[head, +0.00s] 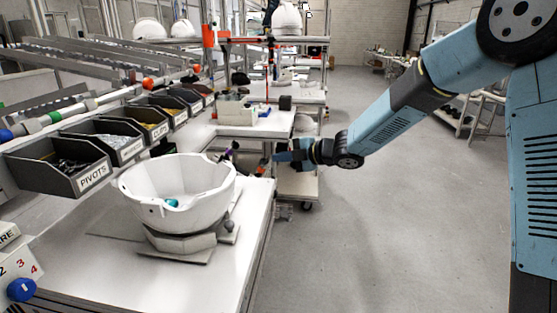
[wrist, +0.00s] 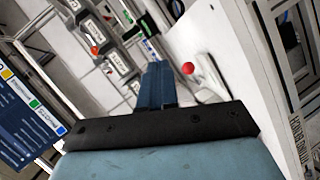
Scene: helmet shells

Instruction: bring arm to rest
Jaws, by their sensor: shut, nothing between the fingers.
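My blue arm reaches from the right of the head view toward the left, out past the bench's right edge. My gripper (head: 279,157) is at its end, near the far right corner of the near bench. In the wrist view my gripper (wrist: 157,68) shows as two blue fingers lying together. It is shut and nothing shows between the fingers. A white upturned helmet shell (head: 150,190) sits on a grey stand (head: 180,243) on the bench, to the left of my gripper and apart from it. A small teal piece (head: 171,202) shows inside the shell.
The white bench (head: 110,270) carries the shell. Labelled grey bins (head: 60,165) line its left side, and a blue knob (head: 21,289) is at the lower left. A second bench (head: 255,125) stands beyond. Open grey floor (head: 380,240) lies right of the bench.

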